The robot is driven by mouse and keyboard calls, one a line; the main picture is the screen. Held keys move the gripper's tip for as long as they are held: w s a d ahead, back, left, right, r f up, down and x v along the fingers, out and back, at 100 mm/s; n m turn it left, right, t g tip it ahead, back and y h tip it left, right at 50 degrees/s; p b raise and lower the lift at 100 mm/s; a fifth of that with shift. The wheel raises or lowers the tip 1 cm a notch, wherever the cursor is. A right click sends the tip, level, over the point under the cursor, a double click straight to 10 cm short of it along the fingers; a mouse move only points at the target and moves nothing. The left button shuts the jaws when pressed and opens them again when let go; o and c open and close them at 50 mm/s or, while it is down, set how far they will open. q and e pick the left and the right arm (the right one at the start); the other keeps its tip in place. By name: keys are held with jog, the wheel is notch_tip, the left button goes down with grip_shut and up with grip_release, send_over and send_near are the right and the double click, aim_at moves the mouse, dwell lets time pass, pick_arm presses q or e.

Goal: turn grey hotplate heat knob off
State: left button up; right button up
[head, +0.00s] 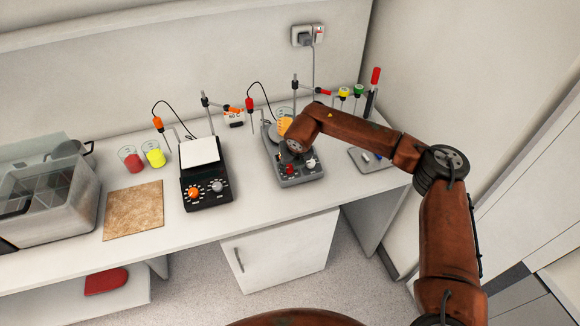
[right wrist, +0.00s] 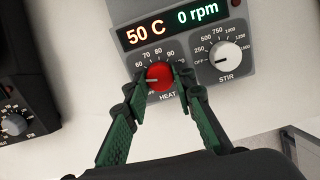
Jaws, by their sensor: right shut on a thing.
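The grey hotplate (head: 303,178) stands on the bench right of the centre in the head view. Its red heat knob (right wrist: 159,77) sits above the HEAT label in the right wrist view, its white mark pointing left. The hotplate display (right wrist: 155,30) reads 50 C and 0 rpm. My right gripper (right wrist: 160,80) is shut on the heat knob, with one green finger on each side. In the head view my right arm reaches over the hotplate and the fingers are hard to make out. The left finger covers part of the heat dial's scale. My left gripper is not in view.
The white stir knob (right wrist: 225,55) is close to the right finger. A black hotplate (head: 207,190) stands to the left. A rack with coloured tops (head: 358,90) stands to the right.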

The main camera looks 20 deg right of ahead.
grip_shut()
jog(key=shift+n, duration=0.4)
jog(key=n, duration=0.5)
jog(key=shift+n+y, duration=0.3)
jog(key=n+b, duration=0.1)
jog(key=n, duration=0.4)
jog(key=shift+r+n, duration=0.1)
jog(key=shift+n, duration=0.2)
jog(key=o, duration=0.7)
grip_release()
jog(key=shift+o, duration=0.2)
